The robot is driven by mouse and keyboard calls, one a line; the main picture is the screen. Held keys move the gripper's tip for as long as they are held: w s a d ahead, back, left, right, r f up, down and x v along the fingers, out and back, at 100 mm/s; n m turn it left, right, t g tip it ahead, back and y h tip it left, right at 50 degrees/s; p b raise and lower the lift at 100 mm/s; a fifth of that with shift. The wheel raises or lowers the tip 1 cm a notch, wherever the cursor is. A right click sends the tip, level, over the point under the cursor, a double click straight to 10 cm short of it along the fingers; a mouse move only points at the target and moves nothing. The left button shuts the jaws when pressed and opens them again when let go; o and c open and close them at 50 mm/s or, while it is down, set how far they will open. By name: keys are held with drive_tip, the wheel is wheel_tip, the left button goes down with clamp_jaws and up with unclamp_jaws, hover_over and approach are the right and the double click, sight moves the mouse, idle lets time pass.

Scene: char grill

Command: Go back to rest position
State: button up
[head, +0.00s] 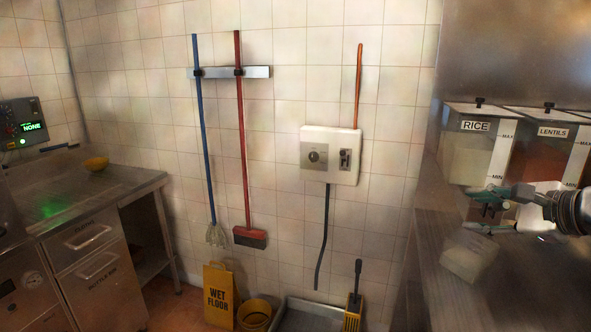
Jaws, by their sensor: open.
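My gripper (476,212) is at the right side of the head view, pointing left. Its two fingers are apart, one above the other, and nothing shows between them. It is in front of the clear rice container (466,152), a little above the metal counter. A whitish block-shaped object (468,257) is on the counter below my gripper, apart from it as far as I can tell. The rest of my arm runs out of the right edge.
A lentils container (541,155) stands beside the rice. A mop (203,130), red broom (243,150) and control box (331,155) are on the wall. A wet floor sign (218,295) and yellow bucket (254,315) stand below.

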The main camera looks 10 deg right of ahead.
drive_tip(key=s+a+f+n+g+y, duration=0.1)
drive_tip(key=s+a+n+g+y, duration=0.15)
drive_tip(key=a+n, duration=0.6)
drive_tip(key=s+a+n+g+y, duration=0.1)
drive_tip(key=s+a+n+g, duration=0.2)
drive_tip(key=a, duration=1.1)
drive_tip(key=s+a+f+n+g+h, duration=0.1)
drive_tip(key=s+a+n+h, duration=0.3)
drive_tip(key=s+n, duration=0.4)
drive_tip(key=shift+s+f+n+g+h, duration=0.2)
drive_tip(key=shift+s+n+g+h, duration=0.3)
drive_tip(key=shift+n, duration=1.45)
drive_tip(key=shift+w, duration=0.1)
